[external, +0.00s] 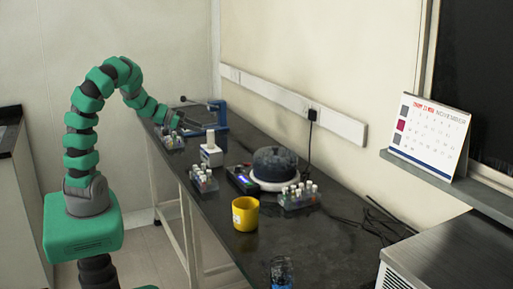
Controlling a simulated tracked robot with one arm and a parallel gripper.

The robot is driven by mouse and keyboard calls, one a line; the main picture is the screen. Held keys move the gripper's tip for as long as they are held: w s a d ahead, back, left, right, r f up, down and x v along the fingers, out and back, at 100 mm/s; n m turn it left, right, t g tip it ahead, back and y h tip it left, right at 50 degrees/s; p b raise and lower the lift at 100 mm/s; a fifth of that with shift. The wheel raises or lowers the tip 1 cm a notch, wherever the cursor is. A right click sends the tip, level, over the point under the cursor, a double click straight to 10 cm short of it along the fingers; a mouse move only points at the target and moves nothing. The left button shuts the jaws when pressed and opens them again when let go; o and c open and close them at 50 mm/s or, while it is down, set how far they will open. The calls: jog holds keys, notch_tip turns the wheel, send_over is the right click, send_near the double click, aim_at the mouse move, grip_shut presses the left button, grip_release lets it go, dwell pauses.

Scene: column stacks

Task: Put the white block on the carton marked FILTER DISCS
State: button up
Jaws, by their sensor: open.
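My gripper (178,122) is at the end of the green and grey arm, over the far left part of the dark bench. It is small and dark in this view; it is open, and I see nothing held in it. A small white blocky object (211,154) stands on the bench to the right of and nearer than my gripper, apart from it. I cannot tell whether it is the white block. I cannot make out any carton marked FILTER DISCS in this view.
Tube racks stand on the bench (212,208), one beside a yellow cup (245,213). A round dark-topped device (274,168) stands near the wall. A blue-framed device (216,122) is at the far end. Cables (375,222) lie at the right.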

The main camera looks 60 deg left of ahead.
jog(key=p+v, duration=0.1)
jog(key=v, duration=0.6)
jog(key=shift+s, duration=0.2)
jog(key=shift+a, duration=0.1)
jog(key=w+r+m+t+y, duration=0.2)
jog(key=w+r+t+y, duration=0.15)
jog(key=w+r, duration=0.85)
notch_tip(320, 180, up, 18)
jog(key=w+d+n+t+y, duration=0.1)
jog(key=d+t+y, duration=0.1)
jog(key=y, duration=0.2)
jog(key=s+d+r+n+y, duration=0.35)
jog(key=d+r+n, duration=0.2)
jog(key=r, duration=0.65)
jog(key=s+d+r+g+h, duration=0.2)
jog(key=s+d+h, duration=0.4)
jog(key=d, duration=0.7)
jog(key=shift+s, duration=1.2)
